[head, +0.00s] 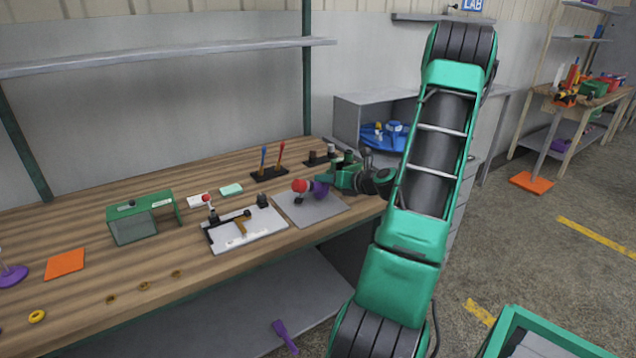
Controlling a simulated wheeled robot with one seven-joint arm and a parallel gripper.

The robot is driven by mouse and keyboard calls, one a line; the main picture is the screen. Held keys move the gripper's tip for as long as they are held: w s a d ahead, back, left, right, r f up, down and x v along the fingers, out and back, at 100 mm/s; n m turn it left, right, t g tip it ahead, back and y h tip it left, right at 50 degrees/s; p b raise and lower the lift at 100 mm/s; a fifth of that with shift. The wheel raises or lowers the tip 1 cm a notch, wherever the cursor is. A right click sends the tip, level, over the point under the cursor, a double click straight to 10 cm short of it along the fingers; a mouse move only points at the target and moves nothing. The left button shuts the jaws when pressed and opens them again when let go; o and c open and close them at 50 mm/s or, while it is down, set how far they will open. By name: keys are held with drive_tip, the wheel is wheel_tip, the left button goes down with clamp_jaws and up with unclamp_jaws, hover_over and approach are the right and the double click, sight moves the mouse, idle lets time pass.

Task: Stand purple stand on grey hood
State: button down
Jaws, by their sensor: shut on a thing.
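My gripper (334,183) is low over the grey mat at the right end of the workbench. It is shut on a small purple thing (320,189), mostly hidden by the jaws, so its full shape cannot be told. A purple stand with a round base (11,276) is at the left edge of the bench, partly cut off by the picture edge. The grey hood (358,110) is an open-fronted grey box at the back right, behind my gripper, with blue things (388,134) inside. Its top looks flat and clear.
A red ball (299,185) is close left of the purple thing. The grey mat (325,212), a white fixture board (245,236), a green box frame (145,215) and upright tools (270,172) stand nearby. A shelf (160,57) hangs above. A purple tool (285,336) lies below the bench.

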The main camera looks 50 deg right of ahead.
drive_tip(key=shift+f, duration=0.2)
drive_tip(key=c, duration=1.8)
unclamp_jaws()
drive_tip(key=shift+c, duration=0.2)
drive_tip(key=shift+r, duration=0.1)
